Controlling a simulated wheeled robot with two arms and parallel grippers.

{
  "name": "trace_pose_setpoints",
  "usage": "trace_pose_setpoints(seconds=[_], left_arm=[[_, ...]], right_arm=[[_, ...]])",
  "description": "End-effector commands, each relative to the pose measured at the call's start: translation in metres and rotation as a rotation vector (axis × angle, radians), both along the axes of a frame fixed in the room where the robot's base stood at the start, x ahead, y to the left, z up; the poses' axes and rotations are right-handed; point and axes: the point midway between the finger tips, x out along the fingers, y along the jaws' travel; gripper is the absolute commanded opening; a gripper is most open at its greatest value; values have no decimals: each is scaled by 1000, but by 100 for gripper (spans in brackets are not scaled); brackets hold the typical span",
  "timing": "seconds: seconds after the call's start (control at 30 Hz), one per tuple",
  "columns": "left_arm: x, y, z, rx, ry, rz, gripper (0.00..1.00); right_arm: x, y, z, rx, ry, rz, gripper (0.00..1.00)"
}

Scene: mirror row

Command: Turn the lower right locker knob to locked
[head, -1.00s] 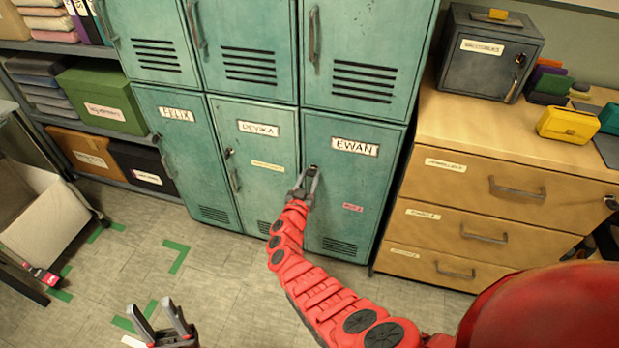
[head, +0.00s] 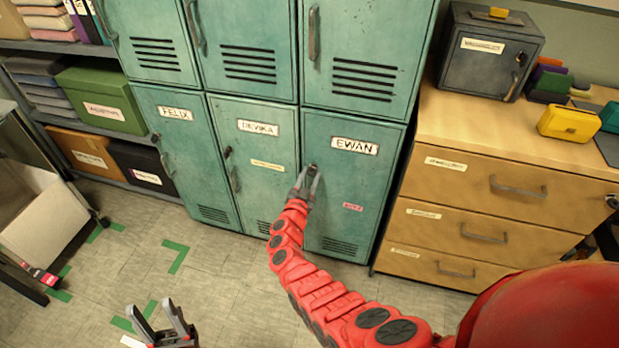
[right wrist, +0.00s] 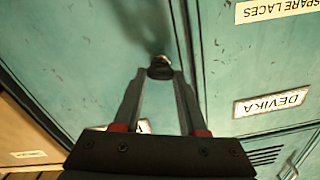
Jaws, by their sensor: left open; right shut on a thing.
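The lower right locker (head: 372,200) is green and carries the label EWAN. Its small dark knob (head: 312,168) sits near the door's upper left edge. My right gripper (head: 314,175) is at the knob, its fingers shut on it. In the right wrist view the knob (right wrist: 160,67) shows between the fingertips of the right gripper (right wrist: 160,76), which partly cover it. I cannot read the knob's setting. My left gripper (head: 160,322) is open and empty, low over the floor at the bottom left.
The DEVIKA locker (head: 258,180) and FELIX locker (head: 180,165) stand to the left. A wooden drawer cabinet (head: 480,200) stands close on the right, with a grey box (head: 490,65) on top. Shelves with boxes are at the far left.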

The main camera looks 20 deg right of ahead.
Motion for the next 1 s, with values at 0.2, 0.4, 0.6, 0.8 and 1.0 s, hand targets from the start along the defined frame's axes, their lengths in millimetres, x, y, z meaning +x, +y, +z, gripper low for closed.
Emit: trace_pose_setpoints(seconds=[0.2, 0.4, 0.6, 0.8, 1.0], left_arm=[[0, 0, -11, 0, 0, 0, 50], [0, 0, -23, 0, 0, 0, 50], [0, 0, -37, 0, 0, 0, 50], [0, 0, -54, 0, 0, 0, 50], [0, 0, -71, 0, 0, 0, 50]], right_arm=[[-1, -2, -3, 174, -118, -3, 0], [-1, -3, -4, 331, -224, -4, 0], [-2, -3, -6, 490, -331, -3, 0], [-2, -4, -7, 646, -437, -3, 0], [-2, -3, -7, 790, -535, -3, 0]])
